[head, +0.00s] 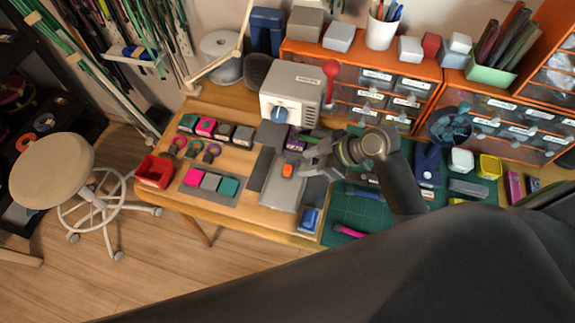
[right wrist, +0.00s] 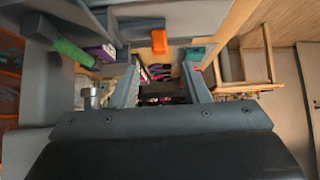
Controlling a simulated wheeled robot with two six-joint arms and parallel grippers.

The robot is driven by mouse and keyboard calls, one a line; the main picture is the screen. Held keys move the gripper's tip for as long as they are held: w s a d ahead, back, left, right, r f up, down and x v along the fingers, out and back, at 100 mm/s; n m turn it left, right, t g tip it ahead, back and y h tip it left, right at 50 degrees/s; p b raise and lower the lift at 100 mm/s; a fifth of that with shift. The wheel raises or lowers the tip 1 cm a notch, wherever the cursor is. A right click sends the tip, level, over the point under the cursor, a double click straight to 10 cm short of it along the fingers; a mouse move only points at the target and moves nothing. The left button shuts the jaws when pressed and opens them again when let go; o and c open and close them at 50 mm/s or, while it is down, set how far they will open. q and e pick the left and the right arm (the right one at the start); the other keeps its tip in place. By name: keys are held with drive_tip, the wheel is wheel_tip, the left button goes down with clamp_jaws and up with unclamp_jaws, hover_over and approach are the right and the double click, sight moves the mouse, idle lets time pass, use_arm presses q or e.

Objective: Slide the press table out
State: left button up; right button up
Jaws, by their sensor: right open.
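The press (head: 291,90) is a pale box with a blue knob (head: 280,115) and a red-knobbed lever (head: 331,78), at the back of the wooden bench. The grey press table (head: 283,194) extends in front of it, with a small orange block (head: 287,170) on it. The block also shows in the right wrist view (right wrist: 159,42). My right gripper (head: 307,160) is open beside the block, at the right of the press table. In the right wrist view its fingers (right wrist: 161,65) are apart, with nothing held between them. Whether a finger touches the table is unclear. My left gripper is out of view.
A purple-fronted box (head: 296,144) sits close behind my right gripper. Coloured blocks on a grey mat (head: 210,196) and a red bin (head: 154,171) lie left. A blue item (head: 309,219) stands near the front edge. A green cutting mat (head: 368,212) lies right.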

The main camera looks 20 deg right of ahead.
sight(288, 168)
drive_tip(key=shift+x, duration=4.1)
clamp_jaws()
